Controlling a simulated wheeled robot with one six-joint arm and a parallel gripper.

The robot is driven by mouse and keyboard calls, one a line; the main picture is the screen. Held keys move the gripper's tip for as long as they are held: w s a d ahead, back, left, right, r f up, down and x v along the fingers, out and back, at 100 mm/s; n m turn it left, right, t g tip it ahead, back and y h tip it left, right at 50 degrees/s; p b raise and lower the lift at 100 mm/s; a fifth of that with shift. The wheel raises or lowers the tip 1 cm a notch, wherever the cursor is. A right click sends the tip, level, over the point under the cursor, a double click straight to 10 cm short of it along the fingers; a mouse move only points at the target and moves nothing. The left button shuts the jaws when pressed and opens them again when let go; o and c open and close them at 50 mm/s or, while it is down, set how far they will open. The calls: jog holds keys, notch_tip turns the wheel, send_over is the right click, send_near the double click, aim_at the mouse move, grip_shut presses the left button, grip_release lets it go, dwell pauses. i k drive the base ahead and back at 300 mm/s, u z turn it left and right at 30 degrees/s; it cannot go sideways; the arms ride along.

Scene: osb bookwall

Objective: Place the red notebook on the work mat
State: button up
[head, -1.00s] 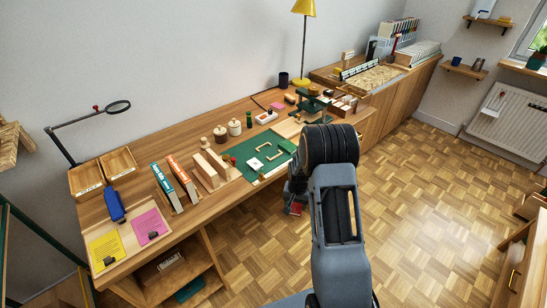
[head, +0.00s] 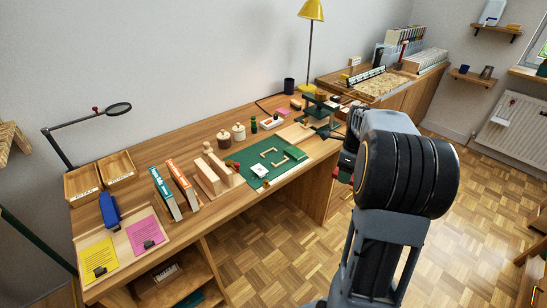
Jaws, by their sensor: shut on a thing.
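The work mat (head: 280,173) is a green sheet on the long wooden desk, in the middle of the head view. Pale corner pieces (head: 269,153), a small white item (head: 259,171) and a green block (head: 295,152) lie on it. My gripper (head: 346,170) is mostly hidden behind my own dark arm, to the right of the mat and off the desk's front edge. A small part of the red notebook (head: 343,178) shows at the gripper, which is shut on it. The rest of the notebook is hidden.
Wooden blocks (head: 213,175) and upright books (head: 165,194) stand left of the mat. Lidded jars (head: 239,132) stand behind it. A dark green stand (head: 318,108) is at its back right. The parquet floor (head: 260,255) before the desk is clear.

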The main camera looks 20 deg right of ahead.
aim_at(275, 158)
jog(key=i, duration=0.9)
